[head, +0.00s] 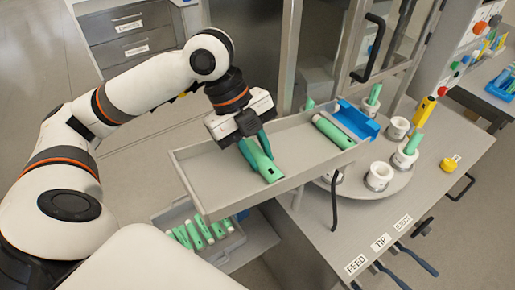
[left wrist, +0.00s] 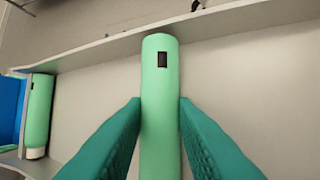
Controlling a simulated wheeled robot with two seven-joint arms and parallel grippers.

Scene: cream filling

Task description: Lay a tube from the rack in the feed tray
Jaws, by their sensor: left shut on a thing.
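My left gripper (head: 254,150) is over the grey feed tray (head: 205,170), its green fingers shut on a green tube (head: 267,170). In the left wrist view the held tube (left wrist: 160,80) lies between the two fingers (left wrist: 160,115), with a small dark mark near its far end. The tube is low over the tray floor; I cannot tell whether it touches. Another green tube (head: 332,131) lies in the tray's right end beside a blue part, and it also shows in the left wrist view (left wrist: 38,115). The rack (head: 185,212) below holds several green tubes. My right gripper is not in view.
A round turntable with white cups (head: 379,175) stands right of the tray, some cups holding green tubes (head: 375,94). A yellow device (head: 424,111) and a yellow knob (head: 449,164) are further right. Labels and levers line the front edge. The tray's left part is bare.

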